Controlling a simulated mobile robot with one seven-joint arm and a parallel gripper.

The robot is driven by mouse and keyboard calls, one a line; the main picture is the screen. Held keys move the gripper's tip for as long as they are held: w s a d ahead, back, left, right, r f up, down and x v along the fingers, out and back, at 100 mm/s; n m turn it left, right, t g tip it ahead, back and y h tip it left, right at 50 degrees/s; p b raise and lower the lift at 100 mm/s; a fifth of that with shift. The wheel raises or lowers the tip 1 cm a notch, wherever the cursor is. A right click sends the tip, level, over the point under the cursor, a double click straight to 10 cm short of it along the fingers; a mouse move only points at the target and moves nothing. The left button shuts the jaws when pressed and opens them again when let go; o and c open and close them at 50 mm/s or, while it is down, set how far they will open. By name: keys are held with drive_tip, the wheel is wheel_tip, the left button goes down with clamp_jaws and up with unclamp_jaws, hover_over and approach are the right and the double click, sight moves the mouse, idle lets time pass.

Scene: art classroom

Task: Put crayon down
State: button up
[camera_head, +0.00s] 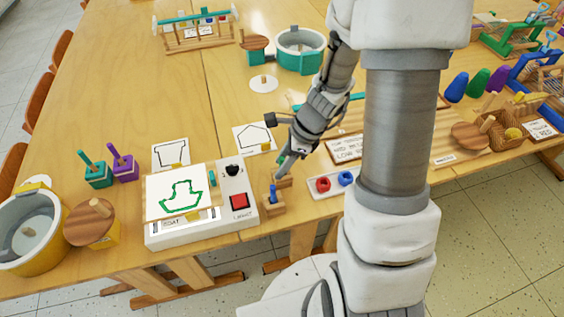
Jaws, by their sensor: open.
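A short blue stick that looks like the crayon (273,193) stands upright in a small wooden block holder (273,207) on the table, just right of the light box. My gripper (281,171) points down just above and behind the holder. It is open, and I see nothing held in it. Its fingertips are small here, and I cannot tell whether they touch the holder or the blue stick.
The white light box (196,237) bears a green boat drawing (181,196), a black knob and a red button (239,202). A tray with red and blue rings (323,184) lies right. The yellow pot (30,235) is far left. My arm hides part of the table.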

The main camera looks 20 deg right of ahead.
drive_tip(key=p+v, duration=0.4)
drive_tip(key=v, duration=0.8)
drive_tip(key=s+a+r+n+t+h, duration=0.2)
drive_tip(key=s+r+n, duration=0.4)
drive_tip(key=r+n, duration=0.3)
drive_tip(key=s+a+r+n+t+h, duration=0.2)
drive_tip(key=s+r+n, duration=0.4)
drive_tip(key=r+n, duration=0.3)
drive_tip(key=n, duration=0.3)
drive_tip(key=shift+s+n, duration=0.2)
drive_tip(key=shift+n, duration=0.1)
wheel_tip(320, 180, up, 5)
drive_tip(key=p, duration=0.5)
drive_tip(key=shift+a+r, duration=0.15)
drive_tip(key=shift+r, duration=0.05)
drive_tip(key=shift+f, duration=0.1)
wheel_tip(320, 180, down, 29)
drive_tip(key=s+b, duration=0.1)
drive_tip(key=b, duration=2.7)
drive_tip(key=shift+s+b, duration=0.3)
drive_tip(key=shift+b, duration=0.05)
